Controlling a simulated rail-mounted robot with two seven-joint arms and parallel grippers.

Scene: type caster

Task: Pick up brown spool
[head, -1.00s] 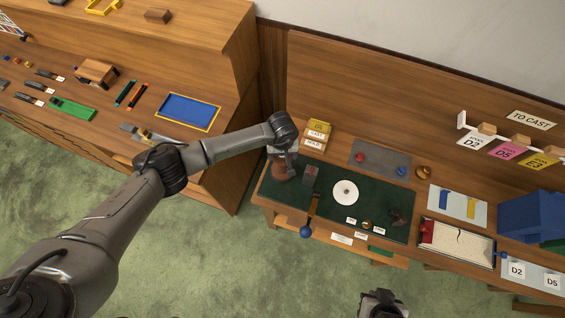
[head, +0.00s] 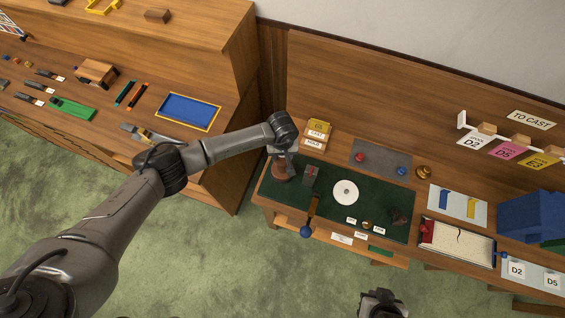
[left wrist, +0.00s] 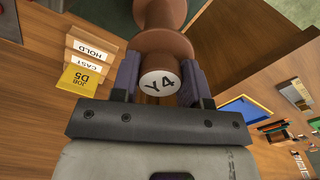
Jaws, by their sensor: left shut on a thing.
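The brown spool (left wrist: 162,48) stands out between the fingers of my left gripper (left wrist: 158,82) in the left wrist view. Its round white end label reads Y4 and faces the camera. The two dark fingers press on its sides, so the gripper is shut on it. In the head view my left gripper (head: 284,153) is at the left end of the green mat, with the brown spool (head: 280,171) below it. I cannot tell whether the spool's base touches the bench. My right gripper (head: 382,303) shows at the bottom edge, away from the bench; its fingers are unclear.
A blue tray (head: 188,110) lies on the left bench.

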